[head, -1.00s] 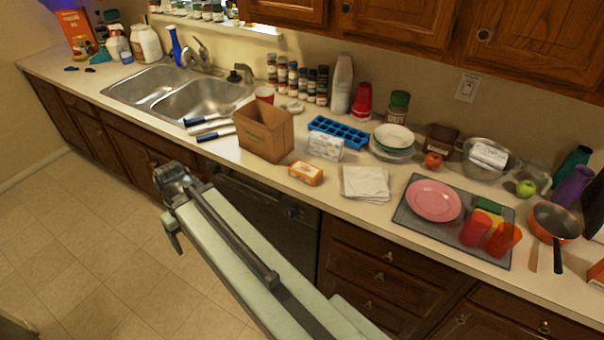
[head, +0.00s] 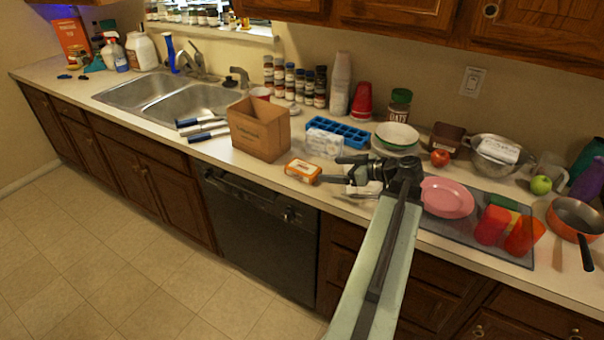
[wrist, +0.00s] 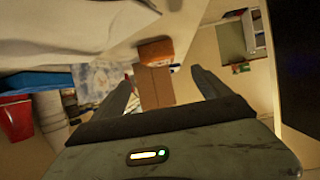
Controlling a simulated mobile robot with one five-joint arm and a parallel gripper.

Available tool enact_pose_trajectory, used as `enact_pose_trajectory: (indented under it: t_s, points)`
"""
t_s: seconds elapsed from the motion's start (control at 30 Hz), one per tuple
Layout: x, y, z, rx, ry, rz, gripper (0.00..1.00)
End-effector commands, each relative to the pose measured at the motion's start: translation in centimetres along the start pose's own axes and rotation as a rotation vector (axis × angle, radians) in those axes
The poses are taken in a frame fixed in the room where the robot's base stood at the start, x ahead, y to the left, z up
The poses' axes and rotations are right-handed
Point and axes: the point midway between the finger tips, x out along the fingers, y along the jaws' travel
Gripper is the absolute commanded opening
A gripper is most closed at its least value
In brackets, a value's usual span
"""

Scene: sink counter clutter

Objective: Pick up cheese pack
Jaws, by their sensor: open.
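The cheese pack (head: 303,171) is a small orange box with a white label, lying near the counter's front edge, just right of a cardboard box. My gripper (head: 331,169) is open and empty, just right of the pack, with its fingers pointing left toward it. A gap shows between the lower fingertip and the pack; its depth is hard to judge. In the wrist view the orange pack (wrist: 155,50) shows beyond the open fingers (wrist: 162,79).
The cardboard box (head: 260,130) stands left of the pack. A white carton (head: 323,143) and a blue ice tray (head: 339,132) are behind it. A white cloth (head: 360,192) lies under my gripper, partly hidden. The pink plate (head: 447,197) is to the right.

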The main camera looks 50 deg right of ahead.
Motion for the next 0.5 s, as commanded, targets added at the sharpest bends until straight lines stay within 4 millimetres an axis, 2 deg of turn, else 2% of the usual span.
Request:
enact_pose_trajectory:
  t_s: [0.5]
  points:
    - [4.1,0.0,0.5,-0.001,-0.002,-0.004,0.87]
